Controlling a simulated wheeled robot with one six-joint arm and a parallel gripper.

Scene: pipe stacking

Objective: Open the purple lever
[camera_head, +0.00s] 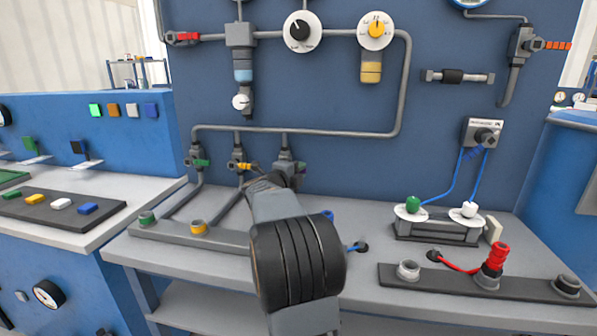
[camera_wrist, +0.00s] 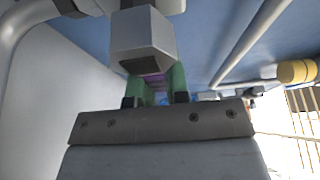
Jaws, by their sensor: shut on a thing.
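The purple lever (camera_wrist: 153,79) shows in the wrist view as a small purple strip between the green finger pads of my gripper (camera_wrist: 157,88). My gripper is shut on it. A grey valve body (camera_wrist: 143,38) stands just beyond the fingers and hides part of the lever. In the head view my gripper (camera_head: 277,181) is at the rightmost of three valves under the grey pipe, at the valve body (camera_head: 285,158). My gripper and wrist hide the purple lever in that view.
A valve with a yellow lever (camera_head: 243,166) and one with a green lever (camera_head: 201,162) stand close to the left. A grey horizontal pipe (camera_head: 340,133) runs just above. A base (camera_head: 437,229) with green and white plugs and blue cables stands to the right.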

